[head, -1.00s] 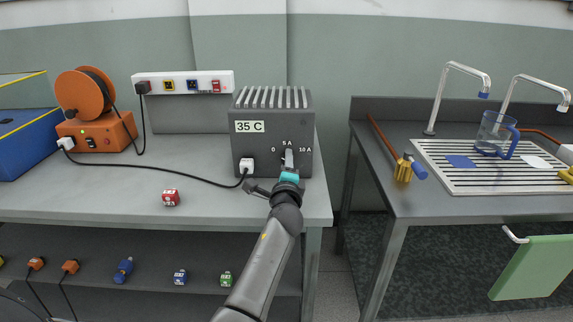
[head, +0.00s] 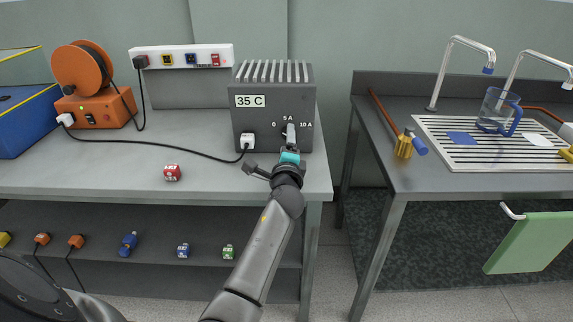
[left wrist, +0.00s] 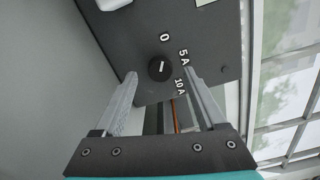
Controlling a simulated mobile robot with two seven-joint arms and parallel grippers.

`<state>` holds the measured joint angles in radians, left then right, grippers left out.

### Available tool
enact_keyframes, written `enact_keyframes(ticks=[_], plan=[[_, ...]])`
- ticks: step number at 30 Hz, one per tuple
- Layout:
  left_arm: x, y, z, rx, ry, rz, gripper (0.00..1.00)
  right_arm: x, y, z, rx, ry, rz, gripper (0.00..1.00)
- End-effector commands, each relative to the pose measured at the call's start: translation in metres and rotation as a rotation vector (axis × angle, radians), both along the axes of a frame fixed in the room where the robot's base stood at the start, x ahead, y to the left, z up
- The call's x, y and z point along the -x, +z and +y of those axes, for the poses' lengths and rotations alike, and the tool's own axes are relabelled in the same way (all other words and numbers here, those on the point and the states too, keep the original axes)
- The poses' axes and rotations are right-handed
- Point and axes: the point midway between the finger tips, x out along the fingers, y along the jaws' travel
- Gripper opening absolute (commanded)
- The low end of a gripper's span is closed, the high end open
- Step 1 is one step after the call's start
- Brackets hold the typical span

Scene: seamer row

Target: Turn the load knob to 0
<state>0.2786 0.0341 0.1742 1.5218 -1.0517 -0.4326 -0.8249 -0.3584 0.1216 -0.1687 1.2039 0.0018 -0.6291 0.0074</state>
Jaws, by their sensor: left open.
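The load box (head: 272,108) is a grey finned block on the left bench with a "35 C" label and a dial marked 0, 5 A and 10 A. Its round black load knob (left wrist: 160,68) shows in the left wrist view, with a white line that lies roughly along the direction of the 0 mark. In the head view my gripper hides the knob. My left gripper (head: 290,134) is in front of the dial. In the left wrist view it (left wrist: 160,74) is open, with one finger on each side of the knob and no visible contact. My right gripper is not in view.
A white plug (head: 247,139) and black cable sit left of the dial. A sink counter (head: 400,187) stands right, beyond a gap.

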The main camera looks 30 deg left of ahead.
Motion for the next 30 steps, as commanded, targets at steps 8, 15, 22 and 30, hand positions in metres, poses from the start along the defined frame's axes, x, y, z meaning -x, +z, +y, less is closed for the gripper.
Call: enact_keyframes(ticks=[8, 15, 22, 30], plan=[[0.045, 0.001, -0.027, 0.003, 0.0, 0.001, 0.73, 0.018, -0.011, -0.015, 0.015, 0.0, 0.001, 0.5], [0.083, 0.0, -0.051, 0.002, 0.0, 0.001, 0.73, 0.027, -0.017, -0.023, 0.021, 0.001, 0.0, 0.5], [0.106, 0.0, -0.065, 0.002, 0.0, -0.001, 0.73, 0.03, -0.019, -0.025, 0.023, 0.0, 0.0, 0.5], [0.112, 0.001, -0.069, 0.001, 0.001, -0.002, 0.73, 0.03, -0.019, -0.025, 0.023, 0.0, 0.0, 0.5]])
